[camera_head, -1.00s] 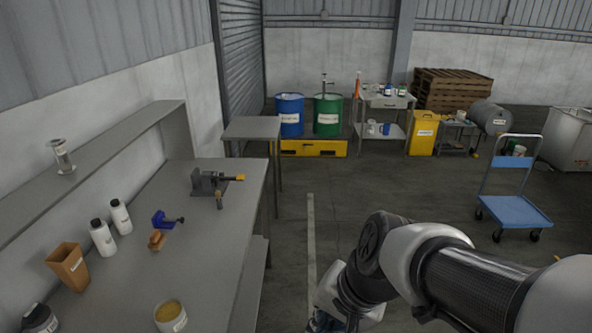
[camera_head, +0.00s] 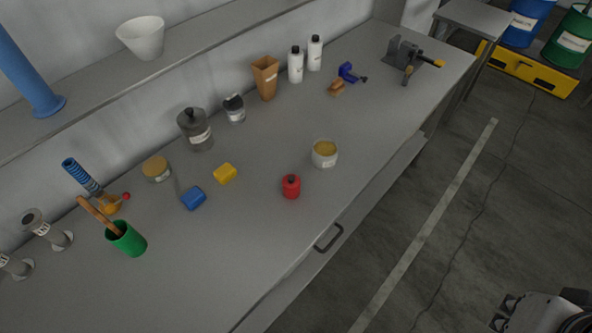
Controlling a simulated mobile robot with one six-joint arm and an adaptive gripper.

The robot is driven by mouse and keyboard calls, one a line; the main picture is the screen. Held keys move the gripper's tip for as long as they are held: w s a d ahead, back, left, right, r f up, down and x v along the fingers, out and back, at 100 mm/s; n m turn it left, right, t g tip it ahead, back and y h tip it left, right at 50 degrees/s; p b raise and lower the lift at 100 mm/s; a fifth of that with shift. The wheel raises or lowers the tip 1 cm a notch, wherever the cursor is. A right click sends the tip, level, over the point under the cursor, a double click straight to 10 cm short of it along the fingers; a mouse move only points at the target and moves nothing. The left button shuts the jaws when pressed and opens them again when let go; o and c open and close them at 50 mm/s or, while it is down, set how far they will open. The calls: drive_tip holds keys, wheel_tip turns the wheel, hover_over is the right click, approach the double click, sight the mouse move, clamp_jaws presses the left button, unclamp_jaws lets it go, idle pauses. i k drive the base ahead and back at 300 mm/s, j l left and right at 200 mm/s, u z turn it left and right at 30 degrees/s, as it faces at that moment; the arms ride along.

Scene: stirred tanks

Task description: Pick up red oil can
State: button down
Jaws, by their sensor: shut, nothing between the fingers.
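The red oil can (camera_head: 291,187) is a small red can with a dark cap. It stands upright near the front edge of the grey workbench (camera_head: 225,285), above a drawer handle. My gripper (camera_head: 503,312) shows only in part at the bottom right corner, over the floor and well away from the can. It is shut and holds nothing.
A tub of yellow stuff (camera_head: 324,154) stands just behind and right of the can. Yellow (camera_head: 225,174) and blue (camera_head: 193,198) blocks lie to its left. A green cup (camera_head: 127,240) with a tool stands farther left. Bare bench lies left of the can at the front.

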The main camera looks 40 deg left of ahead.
sight(290, 183)
drive_tip(key=u, duration=1.75)
drive_tip(key=i+j, duration=0.4)
